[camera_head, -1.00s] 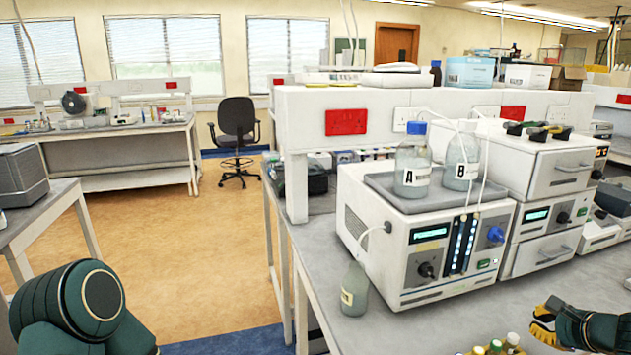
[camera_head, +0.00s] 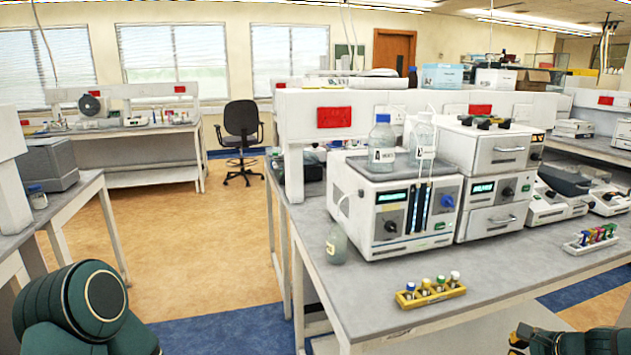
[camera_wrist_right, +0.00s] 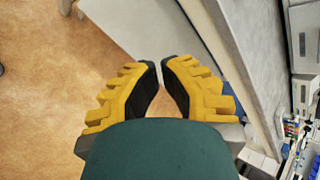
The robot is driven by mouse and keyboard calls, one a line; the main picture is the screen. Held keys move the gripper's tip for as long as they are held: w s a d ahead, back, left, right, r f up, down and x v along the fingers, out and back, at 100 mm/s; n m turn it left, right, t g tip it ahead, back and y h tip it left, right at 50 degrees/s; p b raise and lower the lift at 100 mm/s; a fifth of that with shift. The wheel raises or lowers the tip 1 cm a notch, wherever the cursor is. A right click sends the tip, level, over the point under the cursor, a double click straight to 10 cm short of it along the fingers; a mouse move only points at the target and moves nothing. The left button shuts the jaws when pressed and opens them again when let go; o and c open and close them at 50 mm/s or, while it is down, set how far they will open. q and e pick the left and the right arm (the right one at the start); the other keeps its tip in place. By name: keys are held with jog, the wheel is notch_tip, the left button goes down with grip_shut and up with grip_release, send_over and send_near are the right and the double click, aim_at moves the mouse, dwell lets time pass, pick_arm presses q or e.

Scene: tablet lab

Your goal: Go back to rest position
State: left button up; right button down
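My right gripper (camera_wrist_right: 159,63) points over the tan floor beside the bench edge in the right wrist view. Its yellow fingers lean inward, their tips almost meeting with a thin gap, and nothing is held between them. In the head view the right gripper (camera_head: 517,340) shows only partly at the bottom right, off the bench's front edge. At the lower left of the head view is my left arm's green link; my left gripper is out of view.
The bench (camera_head: 380,300) carries a white pump unit (camera_head: 400,205) with bottles on top, a small bottle (camera_head: 337,245), a yellow vial rack (camera_head: 430,292) and a white rack (camera_head: 590,243). A side table (camera_head: 60,205) stands left. The floor between is clear; a chair (camera_head: 240,130) stands behind.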

jog(key=a+f+n+g, duration=0.3)
jog(key=a+f+n, duration=0.1)
jog(key=a+f, duration=0.45)
jog(key=s+a+f+n+g, duration=0.1)
jog(key=s+a+f+n, duration=0.3)
jog(key=a, duration=0.4)
jog(key=s+a+f+n+g+y, duration=0.1)
jog(key=s+a+f+n, duration=0.4)
jog(key=a, duration=0.3)
jog(key=s+a+f+n+g, duration=0.1)
jog(key=s+a+f+n, duration=0.4)
jog(key=a, duration=0.3)
jog(key=shift+s+n+g, duration=0.25)
jog(key=shift+n+g, duration=0.15)
jog(key=shift+n, duration=0.3)
